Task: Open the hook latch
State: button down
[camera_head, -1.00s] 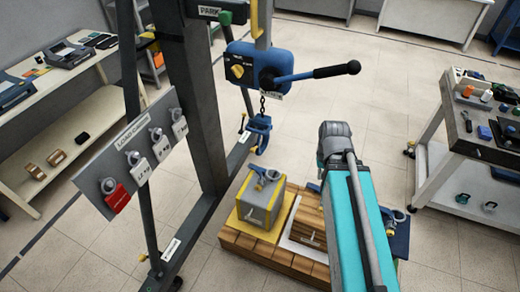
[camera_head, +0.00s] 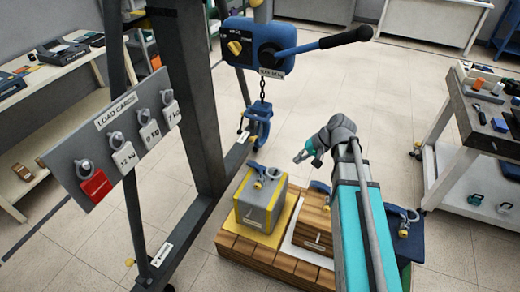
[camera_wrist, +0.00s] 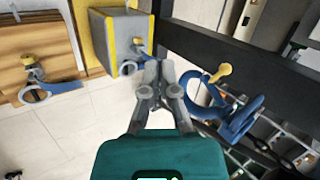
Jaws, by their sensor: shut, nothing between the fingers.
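The blue hook (camera_head: 257,122) hangs on a chain below the blue hoist body (camera_head: 255,42), left of my arm. In the wrist view the hook (camera_wrist: 203,98) is to the right of my fingers, with a yellow-ended part (camera_wrist: 221,71), likely the latch, at its upper side. My gripper (camera_head: 303,154) is right of the hook and a little lower in the head view. It also shows in the wrist view (camera_wrist: 160,68), shut and empty. A gap shows between my fingers and the hook. I cannot tell whether the latch is open.
A grey-yellow block (camera_head: 260,206) and a wooden block (camera_head: 313,222) stand on a wooden pallet (camera_head: 240,249) below the hook. A dark gantry post (camera_head: 190,90) and a load-card board (camera_head: 75,165) are left. A tool cart (camera_head: 462,150) is right. A black-tipped lever (camera_head: 320,46) sticks out from the hoist.

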jog(key=w+f+m+t+y+b, duration=0.1)
jog(key=w+y+b, duration=0.4)
jog(key=b, duration=0.5)
jog(key=w+f+m+t+y+b, duration=0.1)
jog(key=w+f+y+b, duration=0.3)
jog(key=w+b, duration=0.5)
jog(key=shift+w+a+f+m+y+b, duration=0.2)
jog(key=shift+w+m+y+b, duration=0.2)
jog(key=shift+y, duration=0.6)
send_near(255, 138)
jog(key=w+a, duration=0.3)
jog(key=a, duration=0.1)
jog(key=shift+s+a+r+p, duration=0.1)
jog(key=shift+s+a+p, duration=0.1)
jog(key=shift+s+a, duration=0.3)
jog(key=shift+s+a+r+p, duration=0.1)
jog(key=shift+s+a+p, duration=0.15)
jog(key=shift+a, duration=0.45)
jog(key=shift+s+a+r+p, duration=0.1)
jog(key=shift+s+a+p, duration=0.1)
jog(key=shift+s+a, duration=0.3)
jog(key=shift+w+a, duration=0.15)
jog(key=shift+w, duration=0.05)
jog(key=shift+s+a, duration=0.1)
